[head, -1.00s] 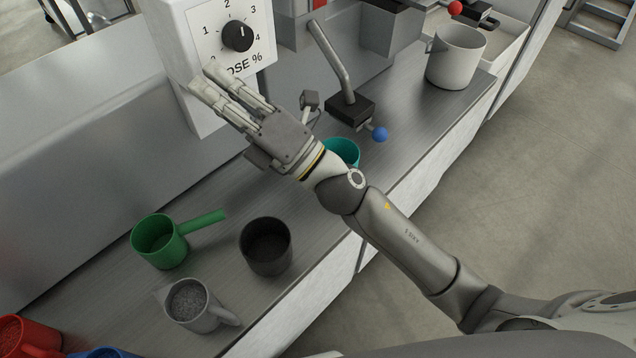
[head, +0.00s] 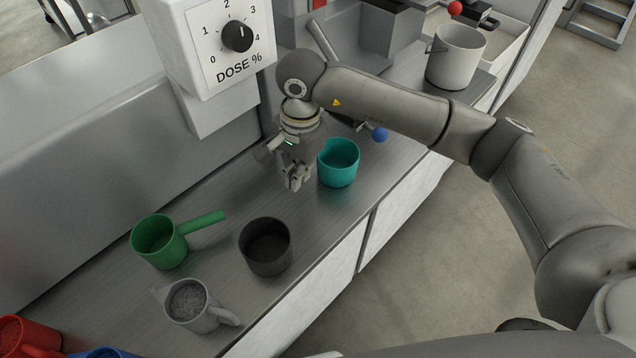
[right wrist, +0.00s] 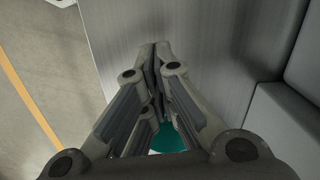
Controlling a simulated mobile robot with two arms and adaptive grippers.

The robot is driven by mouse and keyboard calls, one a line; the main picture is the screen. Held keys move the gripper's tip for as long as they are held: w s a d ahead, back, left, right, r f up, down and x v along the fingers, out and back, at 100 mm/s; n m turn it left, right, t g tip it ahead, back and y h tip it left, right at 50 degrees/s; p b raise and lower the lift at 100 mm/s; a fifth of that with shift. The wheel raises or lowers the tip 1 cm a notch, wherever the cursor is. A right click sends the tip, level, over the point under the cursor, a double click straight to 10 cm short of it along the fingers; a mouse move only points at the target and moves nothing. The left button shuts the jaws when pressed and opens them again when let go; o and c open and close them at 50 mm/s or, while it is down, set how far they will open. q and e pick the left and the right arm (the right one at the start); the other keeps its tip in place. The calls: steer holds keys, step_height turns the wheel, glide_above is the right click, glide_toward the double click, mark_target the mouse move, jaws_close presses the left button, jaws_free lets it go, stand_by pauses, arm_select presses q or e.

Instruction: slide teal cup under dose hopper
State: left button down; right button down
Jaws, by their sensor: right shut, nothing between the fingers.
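The teal cup (head: 339,163) stands upright on the steel counter (head: 215,195), toward its front edge. It also shows in the right wrist view (right wrist: 168,139), partly hidden behind the fingers. My right gripper (head: 294,185) points down just left of the teal cup, shut and empty. The cup looks apart from the fingers, though the gap is small. The dose hopper (head: 226,50) is the white box with a dial marked DOSE %, behind and left of the gripper. Its lower white part (head: 222,112) hangs above the counter. My left gripper is not in view.
A green cup with a handle (head: 160,241), a dark cup (head: 265,247) and a grey jug of granules (head: 194,303) stand at the front left. A blue-knobbed lever (head: 380,135) is behind the teal cup. A white pot (head: 455,56) stands farther right. Counter below the hopper is clear.

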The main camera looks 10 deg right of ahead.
mark_target(318, 193)
steer(key=shift+h, duration=0.4)
steer(key=f, duration=0.3)
steer(key=d+f+p, duration=0.1)
steer(key=f, duration=0.5)
steer(key=shift+w+d+f, duration=0.3)
steer(key=shift+d, duration=0.1)
steer(key=shift+w+d+p, duration=0.6)
steer(key=shift+w+d, duration=0.8)
steer(key=shift+d, duration=0.1)
